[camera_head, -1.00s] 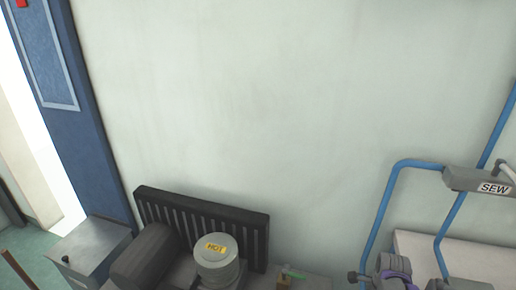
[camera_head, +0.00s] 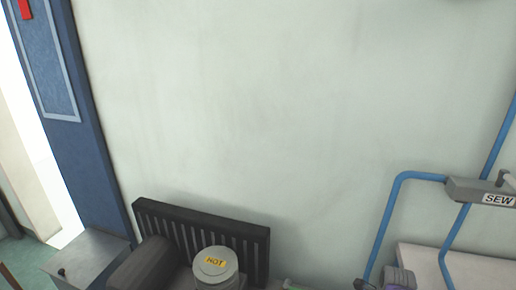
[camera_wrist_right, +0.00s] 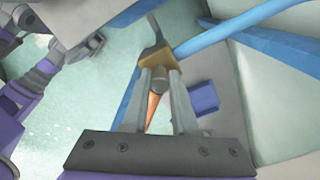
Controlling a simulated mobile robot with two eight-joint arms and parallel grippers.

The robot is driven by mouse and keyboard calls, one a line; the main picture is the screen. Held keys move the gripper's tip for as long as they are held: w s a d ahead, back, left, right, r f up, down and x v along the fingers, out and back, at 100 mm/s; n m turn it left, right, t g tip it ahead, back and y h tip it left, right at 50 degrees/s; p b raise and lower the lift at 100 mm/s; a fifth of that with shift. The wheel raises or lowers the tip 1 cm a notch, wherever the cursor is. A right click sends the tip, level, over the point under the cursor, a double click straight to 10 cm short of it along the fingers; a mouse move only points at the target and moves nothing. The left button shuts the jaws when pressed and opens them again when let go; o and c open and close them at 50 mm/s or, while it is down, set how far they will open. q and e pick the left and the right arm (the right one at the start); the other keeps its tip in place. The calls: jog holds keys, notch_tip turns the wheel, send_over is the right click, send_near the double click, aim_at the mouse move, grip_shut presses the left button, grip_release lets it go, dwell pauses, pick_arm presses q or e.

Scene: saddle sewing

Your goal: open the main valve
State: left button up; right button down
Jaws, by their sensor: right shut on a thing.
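In the right wrist view, a brass-coloured valve fitting (camera_wrist_right: 156,58) sits at the end of a blue pipe (camera_wrist_right: 245,33) that runs off to the upper right. My right gripper (camera_wrist_right: 159,76) is at this fitting, its two fingers close together. It is shut on a small part there, with a grey round end (camera_wrist_right: 159,84) between the fingers. An orange-brown tapered piece (camera_wrist_right: 153,112) shows behind the fingers. The exact contact is partly hidden. The valve is not clear in the head view, and my left gripper is out of view.
In the head view, blue pipes (camera_head: 383,222) run up the wall at the right beside a box marked SEW (camera_head: 480,192). A pot marked HOT (camera_head: 216,264) stands by a dark slatted rack (camera_head: 205,223). A grey metal box (camera_head: 88,258) is at lower left.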

jog(key=shift+m, duration=1.1)
jog(key=shift+m+b, duration=0.55)
jog(key=shift+m, duration=0.95)
jog(key=shift+m+b, duration=0.35)
jog(key=shift+m, duration=0.85)
jog(key=c, duration=0.7)
grip_release()
jog(key=shift+r, duration=0.1)
